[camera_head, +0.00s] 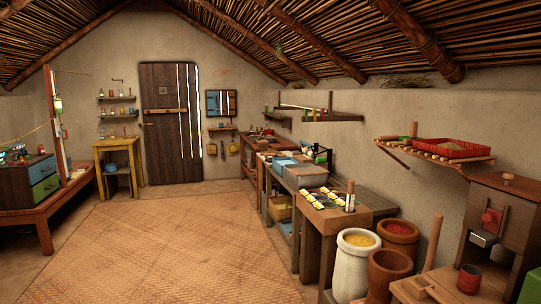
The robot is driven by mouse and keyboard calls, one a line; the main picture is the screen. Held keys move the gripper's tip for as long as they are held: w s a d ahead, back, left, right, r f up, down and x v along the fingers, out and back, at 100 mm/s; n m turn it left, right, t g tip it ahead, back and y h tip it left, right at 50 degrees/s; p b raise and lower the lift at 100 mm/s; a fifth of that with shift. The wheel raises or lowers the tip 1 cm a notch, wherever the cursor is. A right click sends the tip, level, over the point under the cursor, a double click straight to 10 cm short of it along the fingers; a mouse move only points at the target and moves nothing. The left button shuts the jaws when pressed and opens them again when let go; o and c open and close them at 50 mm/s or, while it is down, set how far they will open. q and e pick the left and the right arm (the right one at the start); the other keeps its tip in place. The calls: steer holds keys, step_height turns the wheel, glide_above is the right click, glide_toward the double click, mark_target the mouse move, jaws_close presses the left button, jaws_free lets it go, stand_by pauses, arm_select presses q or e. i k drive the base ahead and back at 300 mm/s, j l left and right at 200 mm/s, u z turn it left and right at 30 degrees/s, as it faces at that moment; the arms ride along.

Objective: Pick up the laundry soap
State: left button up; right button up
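I cannot make out the laundry soap for certain. Small items stand on the shelves (117,98) left of the door, on the yellow table (118,142) and on the long bench along the right wall, too small to identify. Neither of my grippers shows in the head view.
A woven mat (160,240) covers the open floor in the middle. A wooden bench (318,222) runs along the right, with a white sack (351,268) and clay pot (386,270) near me. A dark chest (28,182) stands on a low platform at left. The door (170,125) is shut.

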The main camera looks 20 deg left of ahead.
mark_target(320, 160)
steer(key=i+j+u, duration=0.3)
steer(key=i, duration=0.15)
steer(key=i+j+u, duration=0.1)
steer(key=i+u, duration=0.5)
steer(key=i, duration=2.1)
steer(key=i+z, duration=0.2)
steer(key=i, duration=0.3)
steer(key=i+j+z, duration=0.2)
steer(key=i, duration=0.3)
steer(key=i+j+z, duration=0.2)
steer(key=i, duration=0.35)
steer(key=i+j+z, duration=0.2)
steer(key=i, duration=0.25)
steer(key=j, duration=0.1)
